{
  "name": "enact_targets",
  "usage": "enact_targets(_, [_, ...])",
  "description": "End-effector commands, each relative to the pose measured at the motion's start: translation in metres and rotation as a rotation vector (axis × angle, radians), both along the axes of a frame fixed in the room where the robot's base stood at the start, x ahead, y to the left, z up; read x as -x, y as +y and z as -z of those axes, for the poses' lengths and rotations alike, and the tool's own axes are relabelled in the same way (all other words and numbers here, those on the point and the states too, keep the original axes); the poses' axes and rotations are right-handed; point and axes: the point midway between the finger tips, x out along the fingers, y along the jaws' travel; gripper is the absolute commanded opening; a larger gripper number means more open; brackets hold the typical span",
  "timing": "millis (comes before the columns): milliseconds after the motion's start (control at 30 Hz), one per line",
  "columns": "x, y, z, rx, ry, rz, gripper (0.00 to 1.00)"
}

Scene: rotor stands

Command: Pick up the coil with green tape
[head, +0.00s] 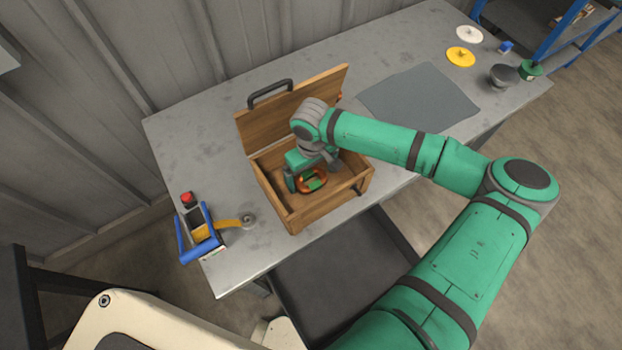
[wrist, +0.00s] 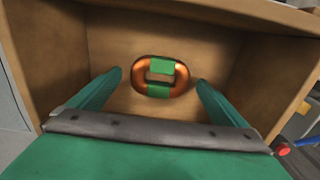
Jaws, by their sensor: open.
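The coil (wrist: 181,76) is an orange-copper ring with two bands of green tape. It lies flat on the floor of the open wooden box. In the head view the coil (head: 324,183) is partly hidden by my gripper. My gripper (wrist: 160,84) is open and points down into the box, with a finger on either side of the coil in the wrist view. In the head view my gripper (head: 305,183) is inside the box, just over the coil.
The wooden box (head: 333,205) has walls close around my gripper, and its raised lid (head: 262,122) stands behind. A blue-framed device (head: 195,235) is at the table's left end. A grey mat (head: 420,100) and several small parts lie to the right.

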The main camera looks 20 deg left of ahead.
Motion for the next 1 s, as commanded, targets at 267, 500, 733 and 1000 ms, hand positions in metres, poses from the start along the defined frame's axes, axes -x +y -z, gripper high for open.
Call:
enact_targets(267, [0.0003, 0.0001, 0.0085, -0.001, 0.0, 0.0, 0.97])
enact_targets(500, [0.0002, 0.0002, 0.0083, -0.001, 0.0, 0.001, 0.56])
enact_targets(733, [0.0, 0.0003, 0.0079, -0.001, -0.001, 0.0, 0.42])
enact_targets(1000, [-0.0004, 0.0001, -0.001, 0.0, -0.001, 0.001, 0.42])
